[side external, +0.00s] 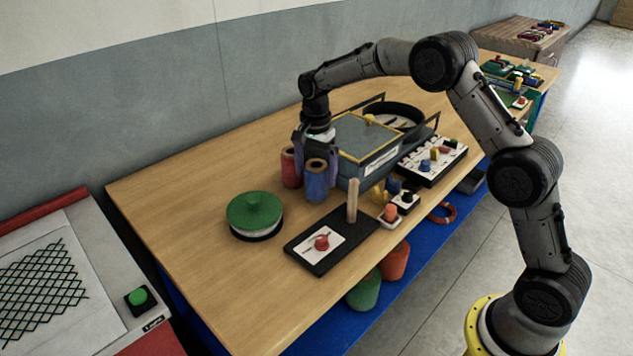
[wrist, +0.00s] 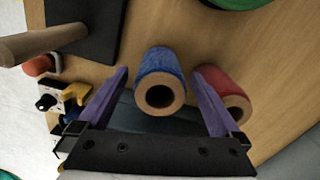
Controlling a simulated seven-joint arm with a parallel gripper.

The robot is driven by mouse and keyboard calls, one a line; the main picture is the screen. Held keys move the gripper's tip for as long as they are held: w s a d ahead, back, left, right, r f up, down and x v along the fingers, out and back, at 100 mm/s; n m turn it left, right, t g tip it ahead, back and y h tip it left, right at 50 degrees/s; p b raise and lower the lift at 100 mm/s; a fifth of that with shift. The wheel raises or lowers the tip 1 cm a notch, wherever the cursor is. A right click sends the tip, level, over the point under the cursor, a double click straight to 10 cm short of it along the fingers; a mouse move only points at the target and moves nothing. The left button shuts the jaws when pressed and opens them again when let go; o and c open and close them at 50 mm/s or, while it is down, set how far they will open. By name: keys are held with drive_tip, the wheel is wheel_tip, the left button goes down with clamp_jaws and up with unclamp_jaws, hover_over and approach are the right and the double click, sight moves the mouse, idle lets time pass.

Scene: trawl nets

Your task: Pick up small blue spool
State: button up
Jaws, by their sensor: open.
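The blue spool (side external: 316,185) stands upright on the wooden table, with a tan core hole at its top. It also shows in the wrist view (wrist: 161,63), between the two purple fingers. My gripper (side external: 316,170) is open and points down over this spool, its fingers on either side of it. In the wrist view my gripper (wrist: 160,72) shows clear gaps between each fingertip and the spool. I cannot tell how far down the fingers reach along it.
A red spool (side external: 290,170) stands close beside the blue one, near one finger (wrist: 218,80). A grey bin (side external: 362,145) is just to the right. A black board (side external: 308,258) with a wooden peg (side external: 352,200) and a green round lid (side external: 254,210) are nearer the front. The left tabletop is clear.

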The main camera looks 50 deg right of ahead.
sight(316, 185)
wheel_tip(316, 185, down, 4)
drive_tip(key=shift+d+f, duration=0.1)
drive_tip(key=shift+f, duration=0.05)
drive_tip(key=shift+c, duration=0.2)
